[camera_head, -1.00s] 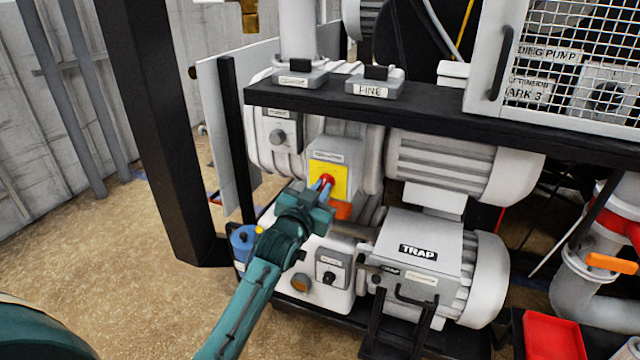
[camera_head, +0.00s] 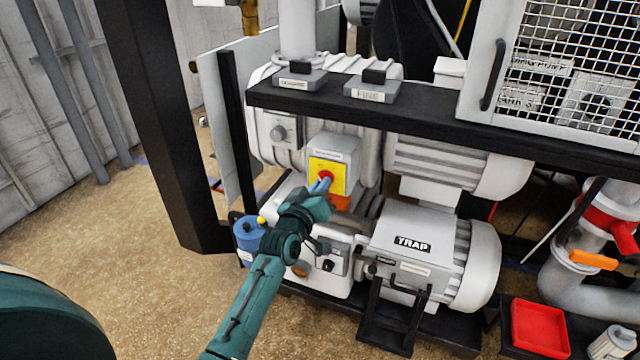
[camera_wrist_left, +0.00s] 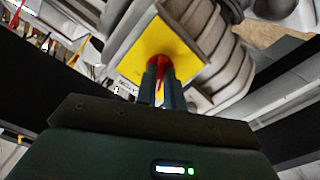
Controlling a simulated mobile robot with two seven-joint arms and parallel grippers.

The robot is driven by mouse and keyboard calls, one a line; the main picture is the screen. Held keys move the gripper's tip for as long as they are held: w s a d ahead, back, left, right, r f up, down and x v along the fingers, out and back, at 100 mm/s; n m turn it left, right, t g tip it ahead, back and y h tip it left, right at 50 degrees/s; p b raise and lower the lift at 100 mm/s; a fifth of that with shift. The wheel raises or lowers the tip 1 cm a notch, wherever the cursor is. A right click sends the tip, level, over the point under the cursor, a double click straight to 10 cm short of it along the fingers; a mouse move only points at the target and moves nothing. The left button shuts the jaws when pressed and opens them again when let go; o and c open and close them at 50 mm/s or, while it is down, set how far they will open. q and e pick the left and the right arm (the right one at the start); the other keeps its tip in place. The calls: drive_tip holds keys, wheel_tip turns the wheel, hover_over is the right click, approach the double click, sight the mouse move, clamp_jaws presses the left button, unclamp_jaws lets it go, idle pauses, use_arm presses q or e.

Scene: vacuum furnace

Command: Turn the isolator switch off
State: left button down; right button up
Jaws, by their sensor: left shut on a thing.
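The isolator switch has a yellow plate (camera_head: 337,172) on a light grey box (camera_head: 334,143) and a red rotary handle (camera_head: 327,175). My left gripper (camera_head: 321,184) reaches up to it from the lower left. Its fingers are shut on the red handle, in front of the plate. In the left wrist view, the red handle (camera_wrist_left: 160,60) shows between and just past the two fingertips (camera_wrist_left: 158,72), with the yellow plate (camera_wrist_left: 178,48) behind. The fingers hide part of the handle, so its exact angle is hard to read. My right gripper is not in view.
A black frame bar (camera_head: 400,112) runs above the switch, and a black post (camera_head: 165,130) stands to the left. A blue container (camera_head: 248,238) is beside my left forearm. The TRAP unit (camera_head: 412,243) is at the lower right. An orange part (camera_head: 340,202) sits just below the plate.

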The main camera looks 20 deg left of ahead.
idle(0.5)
use_arm(q)
drive_tip(key=c, duration=1.5)
unclamp_jaws()
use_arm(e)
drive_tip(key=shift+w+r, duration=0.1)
use_arm(q)
drive_tip(key=s, duration=1.3)
